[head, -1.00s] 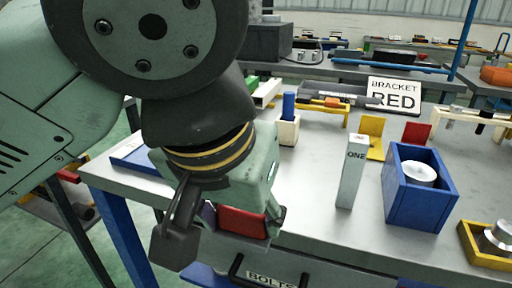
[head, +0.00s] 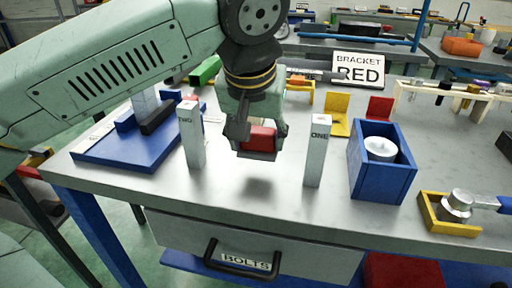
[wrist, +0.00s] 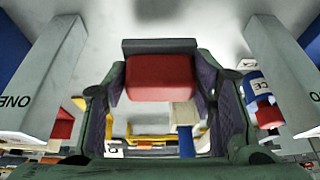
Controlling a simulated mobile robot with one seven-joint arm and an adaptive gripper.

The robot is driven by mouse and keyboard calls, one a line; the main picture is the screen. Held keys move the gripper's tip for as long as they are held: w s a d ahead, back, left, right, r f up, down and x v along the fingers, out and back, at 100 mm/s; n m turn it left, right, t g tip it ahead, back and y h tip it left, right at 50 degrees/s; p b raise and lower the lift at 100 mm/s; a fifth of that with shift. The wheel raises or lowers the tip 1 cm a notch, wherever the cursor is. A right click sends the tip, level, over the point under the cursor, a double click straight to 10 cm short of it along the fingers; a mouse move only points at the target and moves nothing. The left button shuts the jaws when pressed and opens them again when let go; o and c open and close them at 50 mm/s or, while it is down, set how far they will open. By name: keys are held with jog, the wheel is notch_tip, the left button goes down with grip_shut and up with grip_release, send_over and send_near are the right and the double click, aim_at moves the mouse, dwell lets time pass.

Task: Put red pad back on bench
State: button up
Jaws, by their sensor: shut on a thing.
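The red pad (head: 258,138) is a small red block with a dark grey plate along one side. My gripper (head: 257,140) is shut on it and holds it above the grey bench (head: 270,200), between the post marked TWO (head: 193,135) and the post marked ONE (head: 318,150). A shadow lies on the bench below it. In the wrist view the red pad (wrist: 161,78) sits between both fingers, with the grey plate at its far side. The posts stand on either side, apart from the gripper.
A blue open box (head: 384,184) with a metal cylinder stands right of post ONE. A blue base (head: 120,158) lies left of post TWO. A BRACKET RED sign (head: 358,70), a yellow bracket (head: 337,108) and a red bracket (head: 379,108) are behind. The front bench strip is clear.

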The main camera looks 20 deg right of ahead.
aim_at(257, 146)
jog(key=shift+f, duration=1.75)
jog(key=shift+f, duration=0.25)
jog(key=o, duration=1.1)
jog(key=shift+r, duration=0.1)
jog(key=shift+r, duration=0.25)
jog(key=v, duration=1.2)
jog(key=shift+f, duration=0.1)
